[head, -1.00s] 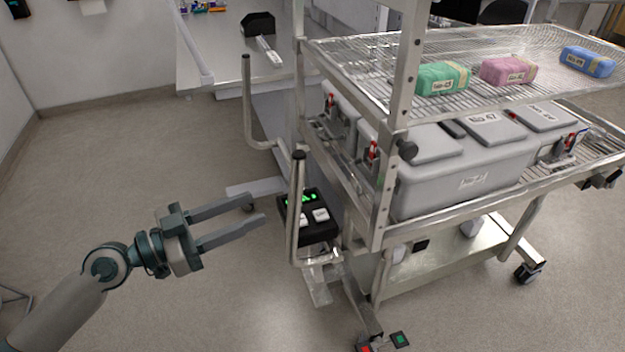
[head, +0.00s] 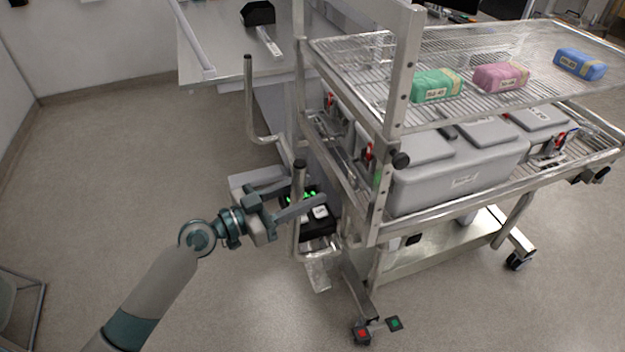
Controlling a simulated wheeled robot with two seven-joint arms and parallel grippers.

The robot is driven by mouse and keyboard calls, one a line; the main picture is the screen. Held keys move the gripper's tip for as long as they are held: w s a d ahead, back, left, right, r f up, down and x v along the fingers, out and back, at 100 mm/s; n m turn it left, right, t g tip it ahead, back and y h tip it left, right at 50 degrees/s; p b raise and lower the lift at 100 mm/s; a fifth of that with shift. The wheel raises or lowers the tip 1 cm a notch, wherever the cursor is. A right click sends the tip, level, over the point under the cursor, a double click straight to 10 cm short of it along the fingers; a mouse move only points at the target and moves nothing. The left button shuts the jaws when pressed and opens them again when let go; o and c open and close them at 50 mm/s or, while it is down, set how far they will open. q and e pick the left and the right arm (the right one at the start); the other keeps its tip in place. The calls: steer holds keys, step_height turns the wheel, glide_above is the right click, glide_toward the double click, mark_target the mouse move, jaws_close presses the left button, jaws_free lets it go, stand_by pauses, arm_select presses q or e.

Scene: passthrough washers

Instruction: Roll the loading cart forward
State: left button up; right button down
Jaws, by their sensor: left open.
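The loading cart (head: 395,110) is a metal frame with wire shelves, standing on casters at the right of the head view. Two upright handles rise at its left end, a far handle (head: 249,105) and a near handle (head: 298,205). A black control box (head: 318,226) with green lights and white buttons sits between them. My left gripper (head: 312,200) is open, its fingers pointing right, at the near handle and in front of the control box. One finger overlaps the handle in the picture; I cannot tell whether it touches. My right gripper is not in view.
Green (head: 437,85), pink (head: 500,77) and blue (head: 580,64) wrapped packs lie on the top shelf. Grey bins (head: 455,170) sit below. Red (head: 362,332) and green (head: 394,323) pedals are near the floor. A steel table (head: 205,50) stands behind.

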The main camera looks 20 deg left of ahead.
arm_select(q)
steer(key=shift+x, duration=1.05)
steer(key=shift+c, duration=0.6)
jaws_close()
